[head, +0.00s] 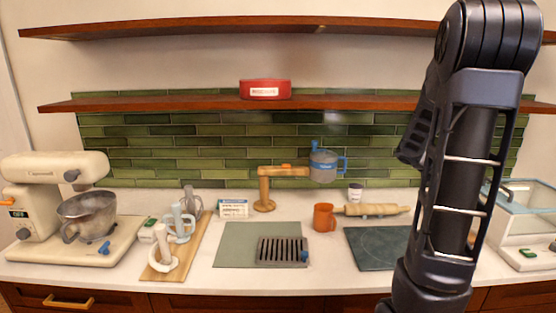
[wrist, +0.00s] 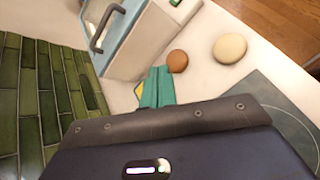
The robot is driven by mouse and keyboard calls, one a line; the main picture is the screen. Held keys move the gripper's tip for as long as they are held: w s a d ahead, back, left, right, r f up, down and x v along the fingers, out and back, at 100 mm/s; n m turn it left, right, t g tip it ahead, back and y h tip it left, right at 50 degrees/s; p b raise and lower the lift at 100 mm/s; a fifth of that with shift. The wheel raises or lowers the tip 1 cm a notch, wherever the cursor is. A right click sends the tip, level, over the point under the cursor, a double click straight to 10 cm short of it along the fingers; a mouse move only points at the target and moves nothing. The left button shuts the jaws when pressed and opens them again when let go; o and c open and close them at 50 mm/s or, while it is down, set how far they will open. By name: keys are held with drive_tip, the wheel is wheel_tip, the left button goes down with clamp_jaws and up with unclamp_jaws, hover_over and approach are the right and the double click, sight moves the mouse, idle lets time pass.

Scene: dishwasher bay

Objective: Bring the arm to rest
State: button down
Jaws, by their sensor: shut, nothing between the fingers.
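My arm (head: 470,150) stands tall and bent at the right of the head view, in front of the counter and the shelves. The gripper end is not visible in the head view. In the wrist view my gripper (wrist: 157,72) shows two teal fingers lying together, shut and empty, beyond its dark body. The fingertips appear beside a brown egg (wrist: 177,61) on the counter; I cannot tell the height gap. A paler egg (wrist: 229,48) lies further right.
A clear-lidded white box (head: 525,232) stands at the right counter end, partly behind my arm. Two wooden shelves (head: 180,104) project above.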

drive_tip(key=s+a+r+m+t+y, duration=0.1)
drive_tip(key=s+a+m+y, duration=0.2)
drive_tip(key=a, duration=0.7)
drive_tip(key=s+a+r+m+t+y, duration=0.2)
drive_tip(key=s+a+m+y, duration=0.1)
drive_tip(key=s+a, duration=0.5)
drive_tip(key=s+a+r+m+t+y, duration=0.1)
drive_tip(key=s+a+m+y, duration=0.3)
drive_tip(key=a, duration=0.9)
drive_tip(key=shift+s+a+r+t+y, duration=0.15)
drive_tip(key=shift+s+r+t+y, duration=0.35)
drive_tip(key=shift+s, duration=0.7)
